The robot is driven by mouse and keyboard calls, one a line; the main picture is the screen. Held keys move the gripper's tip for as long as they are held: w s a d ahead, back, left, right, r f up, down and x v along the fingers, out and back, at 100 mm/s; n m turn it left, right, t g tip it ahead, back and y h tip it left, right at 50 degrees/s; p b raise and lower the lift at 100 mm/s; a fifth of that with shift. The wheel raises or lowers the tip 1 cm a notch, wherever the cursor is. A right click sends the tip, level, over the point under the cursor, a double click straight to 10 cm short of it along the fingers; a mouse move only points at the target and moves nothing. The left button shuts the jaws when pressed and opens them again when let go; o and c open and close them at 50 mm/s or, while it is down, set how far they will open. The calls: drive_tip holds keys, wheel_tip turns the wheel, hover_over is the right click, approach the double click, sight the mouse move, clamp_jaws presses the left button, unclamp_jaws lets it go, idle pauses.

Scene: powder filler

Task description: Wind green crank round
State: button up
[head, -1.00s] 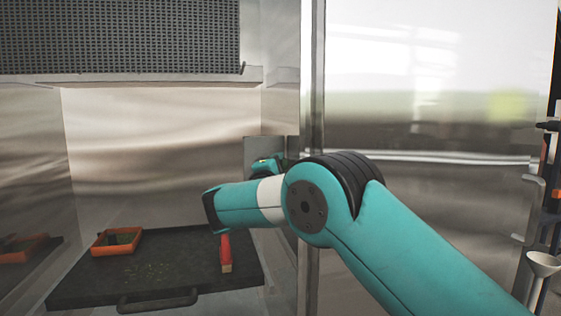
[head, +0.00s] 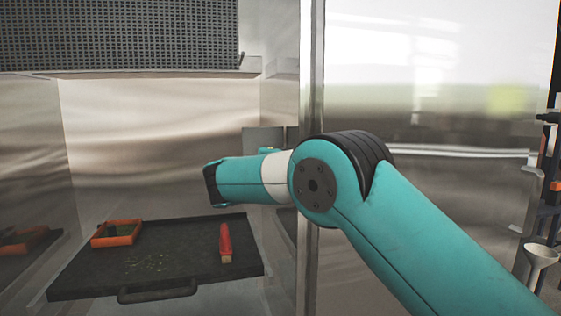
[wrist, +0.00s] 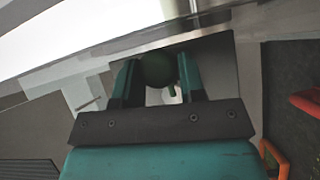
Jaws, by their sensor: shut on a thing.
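The green crank (wrist: 158,69) shows in the wrist view as a dark green rounded part with a small stub below it. My gripper (wrist: 158,80) has a teal finger on each side of this part and is shut on it. The panel behind the crank is grey metal. In the head view my own arm hides the crank and most of my gripper, so the crank's angle cannot be told there.
A dark tray (head: 75,283) with a front handle lies in the metal cabinet at lower left. It bears an orange square box (head: 117,243) and a red-handled brush (head: 225,243). A white funnel (head: 541,256) stands at the far right. A cabinet post (head: 311,60) rises behind my arm.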

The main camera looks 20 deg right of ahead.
drive_tip(key=o, duration=0.6)
drive_tip(key=shift+o, duration=0.2)
drive_tip(key=b+v, duration=1.1)
drive_tip(key=v, duration=0.6)
drive_tip(key=shift+s, duration=0.15)
